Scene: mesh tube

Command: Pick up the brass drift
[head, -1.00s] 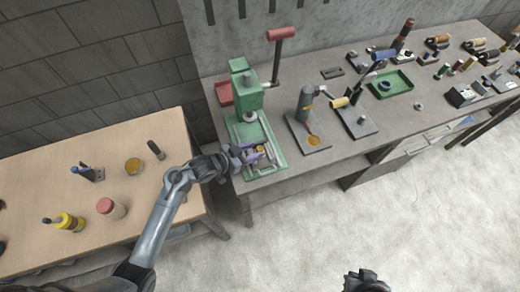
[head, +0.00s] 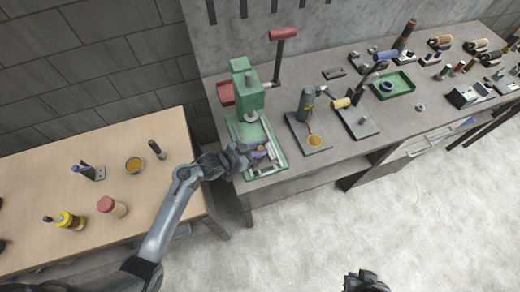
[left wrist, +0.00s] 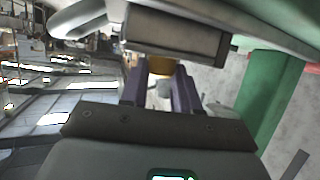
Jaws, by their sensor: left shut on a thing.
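My left gripper (head: 262,152) is low over the front of the green arbor press (head: 249,98), at the press's green base. In the left wrist view, the two purple-grey fingers of the left gripper (left wrist: 161,92) are shut on a brass-coloured piece, which I take to be the brass drift (left wrist: 160,66). Only a small part of it shows between the fingertips, so its full shape is hidden. In the head view the gripper covers it. My right gripper (head: 366,281) is a dark shape at the bottom edge, away from the benches; its fingers are not clear.
The press has a red-handled lever (head: 283,34) above. A grey stand with an amber dish (head: 314,141) is right of the press. A green tray (head: 391,85) lies farther right. The wooden table (head: 60,165) at left holds bottles and a red-capped jar (head: 112,206).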

